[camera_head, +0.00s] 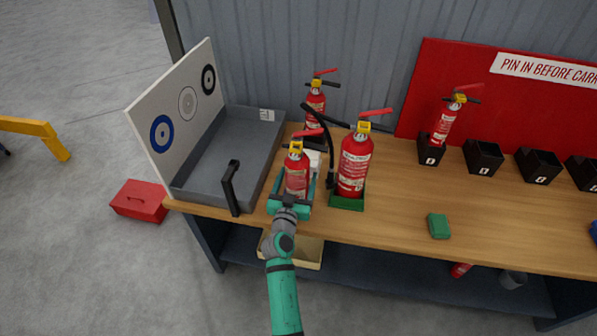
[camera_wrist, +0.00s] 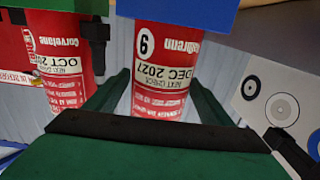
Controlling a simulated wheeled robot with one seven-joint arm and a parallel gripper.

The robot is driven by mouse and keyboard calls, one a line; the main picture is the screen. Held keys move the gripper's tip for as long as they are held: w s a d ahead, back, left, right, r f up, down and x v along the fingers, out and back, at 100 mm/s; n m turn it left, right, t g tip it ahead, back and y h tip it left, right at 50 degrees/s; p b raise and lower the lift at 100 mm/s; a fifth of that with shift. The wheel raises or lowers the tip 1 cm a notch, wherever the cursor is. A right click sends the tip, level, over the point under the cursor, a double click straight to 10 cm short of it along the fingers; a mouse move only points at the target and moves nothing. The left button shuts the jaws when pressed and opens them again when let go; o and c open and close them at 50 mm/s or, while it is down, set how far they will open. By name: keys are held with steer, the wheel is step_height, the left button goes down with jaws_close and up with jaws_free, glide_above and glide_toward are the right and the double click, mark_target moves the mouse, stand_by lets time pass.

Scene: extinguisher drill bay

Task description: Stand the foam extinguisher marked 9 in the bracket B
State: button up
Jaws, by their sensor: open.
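A red foam extinguisher (camera_head: 297,174) with a yellow collar and red lever stands upright near the bench's left front. My gripper (camera_head: 291,196) is open, with its fingers on both sides of the lower body. The wrist view shows this extinguisher (camera_wrist: 165,62) between the jaws, with a white disc that looks like 9 and a DEC 2027 label. A blue base edge (camera_wrist: 180,10) shows beside it there. Several black brackets (camera_head: 483,157) line the bench's right rear; their letters are too small to read surely. The leftmost bracket (camera_head: 431,152) holds another extinguisher (camera_head: 443,124).
A larger extinguisher (camera_head: 354,165) with a black hose stands close on the right in a green base (camera_head: 346,204). Another extinguisher (camera_head: 316,103) stands behind. A grey tray (camera_head: 225,150) with a target board is at left. A green block (camera_head: 438,226) lies on otherwise clear middle bench.

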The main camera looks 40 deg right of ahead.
mark_target(298, 163)
steer(key=shift+c, duration=0.6)
steer(key=c, duration=1)
steer(key=shift+r, duration=0.3)
steer(key=c, duration=0.4)
steer(key=shift+o, duration=0.2)
steer(key=shift+r, duration=3.2)
steer(key=shift+d, duration=0.1)
